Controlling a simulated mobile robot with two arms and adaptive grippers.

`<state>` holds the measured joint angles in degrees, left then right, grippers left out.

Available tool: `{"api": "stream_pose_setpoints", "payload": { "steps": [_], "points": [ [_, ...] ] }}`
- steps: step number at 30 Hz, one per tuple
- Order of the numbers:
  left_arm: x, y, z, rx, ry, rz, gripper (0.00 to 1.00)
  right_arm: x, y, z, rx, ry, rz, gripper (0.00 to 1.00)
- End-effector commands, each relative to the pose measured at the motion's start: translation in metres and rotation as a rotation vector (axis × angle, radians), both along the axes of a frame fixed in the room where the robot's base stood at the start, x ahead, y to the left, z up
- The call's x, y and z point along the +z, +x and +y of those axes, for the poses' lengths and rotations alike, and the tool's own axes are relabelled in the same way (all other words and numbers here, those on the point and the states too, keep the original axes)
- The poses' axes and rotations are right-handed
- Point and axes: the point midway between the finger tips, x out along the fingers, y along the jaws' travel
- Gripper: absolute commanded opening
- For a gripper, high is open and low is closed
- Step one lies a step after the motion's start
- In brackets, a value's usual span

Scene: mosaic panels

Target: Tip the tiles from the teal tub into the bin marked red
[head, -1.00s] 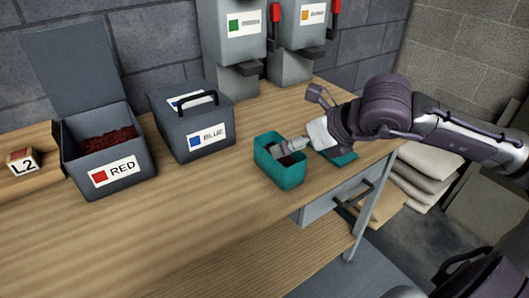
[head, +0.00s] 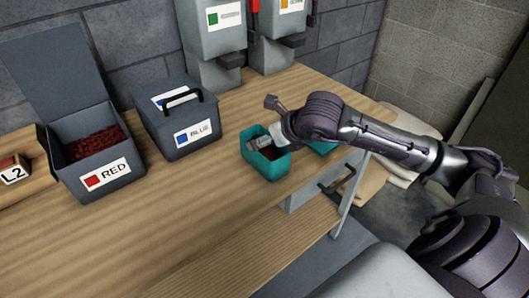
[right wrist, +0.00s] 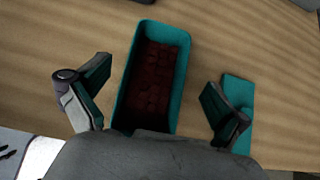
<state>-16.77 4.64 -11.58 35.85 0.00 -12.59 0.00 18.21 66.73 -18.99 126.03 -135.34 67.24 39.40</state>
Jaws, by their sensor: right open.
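The teal tub (head: 268,168) stands upright on the bench, right of the blue-marked box. Dark red tiles (right wrist: 155,80) lie inside it. My right gripper (head: 266,143) is over the tub. In the right wrist view my right gripper (right wrist: 158,78) is open, one finger on each side of the tub (right wrist: 183,75), with gaps between fingers and walls. The grey bin marked RED (head: 115,188) stands at the left with its lid raised and red tiles (head: 92,143) inside. My left gripper is not in view.
A flat teal piece (head: 323,148), maybe a lid, lies right of the tub. The closed box marked BLUE (head: 176,141) stands between bin and tub. Grey dispensers (head: 212,45) stand at the back. The front bench is clear.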

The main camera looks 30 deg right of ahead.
Motion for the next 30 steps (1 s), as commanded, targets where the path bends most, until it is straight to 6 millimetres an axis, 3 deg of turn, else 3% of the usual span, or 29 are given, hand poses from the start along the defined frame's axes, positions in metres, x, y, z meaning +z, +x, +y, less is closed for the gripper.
{"api": "stream_pose_setpoints", "payload": {
  "steps": [9, 19, 30],
  "points": [
    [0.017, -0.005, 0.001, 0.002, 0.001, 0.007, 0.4, -0.034, 0.025, 0.005, -0.001, 0.005, 0.001, 1.0],
    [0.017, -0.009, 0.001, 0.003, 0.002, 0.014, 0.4, -0.041, 0.029, 0.005, 0.001, 0.001, 0.002, 0.98],
    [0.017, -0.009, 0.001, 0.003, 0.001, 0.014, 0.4, -0.04, 0.029, 0.005, 0.001, 0.002, 0.001, 0.37]
  ]
}}
